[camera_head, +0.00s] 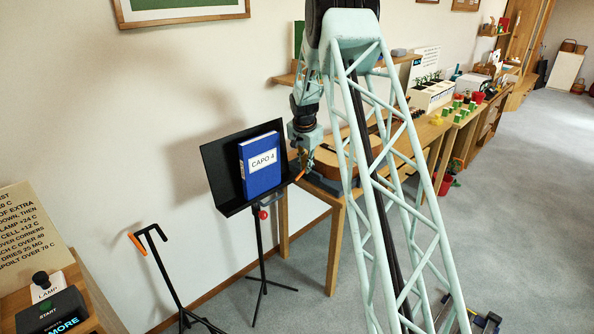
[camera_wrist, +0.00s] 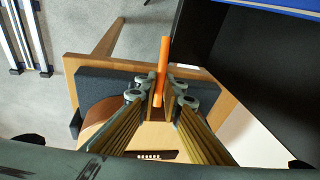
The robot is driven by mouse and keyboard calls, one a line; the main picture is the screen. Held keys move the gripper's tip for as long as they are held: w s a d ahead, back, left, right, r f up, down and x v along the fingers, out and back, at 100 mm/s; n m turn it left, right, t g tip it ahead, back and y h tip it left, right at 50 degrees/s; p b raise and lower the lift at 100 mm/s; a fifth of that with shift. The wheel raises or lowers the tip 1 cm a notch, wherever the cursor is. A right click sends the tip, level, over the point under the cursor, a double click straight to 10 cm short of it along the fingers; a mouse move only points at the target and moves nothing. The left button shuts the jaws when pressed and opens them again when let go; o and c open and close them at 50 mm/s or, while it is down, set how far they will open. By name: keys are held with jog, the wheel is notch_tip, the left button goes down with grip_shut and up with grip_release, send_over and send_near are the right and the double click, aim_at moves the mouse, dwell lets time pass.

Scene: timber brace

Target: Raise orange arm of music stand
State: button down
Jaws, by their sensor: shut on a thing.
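The music stand has a black tilted desk (camera_head: 221,164) with a blue book labelled "CAPO 4" (camera_head: 262,175) resting on it. Its orange arm (camera_head: 299,176) is a short stick at the desk's right edge. In the wrist view the orange arm (camera_wrist: 164,58) stands upright between the fingertips. My gripper (camera_wrist: 161,92) is shut on it, with the arm's end sticking out past the fingers. In the head view my gripper (camera_head: 309,158) is just right of the desk, and its fingers are small and hard to make out. The black desk also shows in the wrist view (camera_wrist: 245,65).
A wooden table (camera_head: 336,195) with a guitar (camera_head: 335,155) stands close behind my gripper. A red knob (camera_head: 263,214) is on the stand's post. A second black stand with an orange tip (camera_head: 138,243) is at left. Floor at right (camera_head: 515,200) is clear.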

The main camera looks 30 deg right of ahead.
dwell(0.3)
jog(key=c, duration=2.8)
grip_release()
jog(key=shift+s, duration=0.1)
jog(key=shift+r, duration=0.1)
jog(key=shift+r, duration=0.15)
jog(key=shift+v, duration=5.8)
jog(key=shift+a, duration=0.1)
